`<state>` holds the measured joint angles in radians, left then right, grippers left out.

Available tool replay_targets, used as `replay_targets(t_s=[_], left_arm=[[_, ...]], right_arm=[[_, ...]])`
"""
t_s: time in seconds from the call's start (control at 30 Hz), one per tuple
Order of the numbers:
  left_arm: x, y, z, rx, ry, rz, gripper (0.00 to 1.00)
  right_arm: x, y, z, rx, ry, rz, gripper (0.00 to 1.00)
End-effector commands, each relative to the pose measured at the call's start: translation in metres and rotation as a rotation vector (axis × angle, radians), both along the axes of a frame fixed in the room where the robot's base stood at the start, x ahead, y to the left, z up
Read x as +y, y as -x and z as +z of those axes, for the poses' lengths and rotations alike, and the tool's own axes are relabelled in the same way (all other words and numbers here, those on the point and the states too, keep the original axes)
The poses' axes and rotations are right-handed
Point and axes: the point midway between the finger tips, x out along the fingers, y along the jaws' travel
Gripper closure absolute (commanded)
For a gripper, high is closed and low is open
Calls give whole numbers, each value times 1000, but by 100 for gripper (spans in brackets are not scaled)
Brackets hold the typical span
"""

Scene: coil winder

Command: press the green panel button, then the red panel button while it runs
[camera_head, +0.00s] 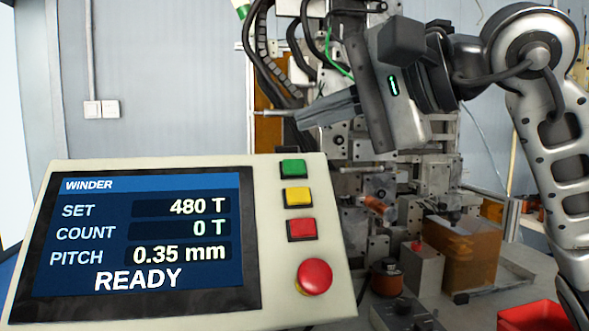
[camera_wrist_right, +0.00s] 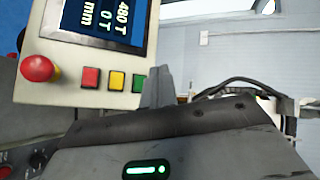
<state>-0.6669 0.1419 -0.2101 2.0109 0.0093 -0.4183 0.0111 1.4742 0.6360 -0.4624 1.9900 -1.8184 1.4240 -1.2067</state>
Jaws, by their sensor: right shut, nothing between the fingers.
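The winder panel (camera_head: 170,165) stands at the lower left in the head view, its screen reading SET 480 T, COUNT 0 T, PITCH 0.35 mm and READY. On its right side are a green button (camera_head: 293,167) at the top, a yellow button (camera_head: 297,196), then a red button (camera_head: 301,229). My right gripper (camera_head: 300,115) is shut and empty, pointing left, and appears above the green button in the head view. In the right wrist view its fingers (camera_wrist_right: 157,88) show beside the green button (camera_wrist_right: 138,83), with the red button (camera_wrist_right: 91,78) farther left. My left gripper is out of view.
A red mushroom knob (camera_head: 314,276) sits below the square buttons. Behind the panel stands the winding machine (camera_head: 385,190) with a copper coil. A red bin (camera_head: 533,315) is at the lower right. Bare wall (camera_head: 170,90) lies behind the panel.

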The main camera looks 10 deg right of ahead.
Motion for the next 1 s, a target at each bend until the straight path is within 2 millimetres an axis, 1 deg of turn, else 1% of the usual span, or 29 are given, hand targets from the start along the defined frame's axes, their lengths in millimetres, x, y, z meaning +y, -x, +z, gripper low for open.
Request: replay_targets(t_s=[0.03, 0.2, 0.3, 0.5, 0.7, 1.0], left_arm=[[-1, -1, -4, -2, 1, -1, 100], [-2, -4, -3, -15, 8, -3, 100], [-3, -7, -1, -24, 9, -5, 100], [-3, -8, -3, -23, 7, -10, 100], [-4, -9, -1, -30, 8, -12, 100], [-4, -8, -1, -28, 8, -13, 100]], right_arm=[[0, -7, -9, 6, -3, -1, 100], [0, -25, -25, 4, -2, 1, 100], [0, -35, -32, 4, -2, 0, 100], [0, -47, -42, 1, -2, -1, 100], [0, -51, -44, 1, -1, 0, 100], [0, -51, -44, 1, -1, 0, 100]])
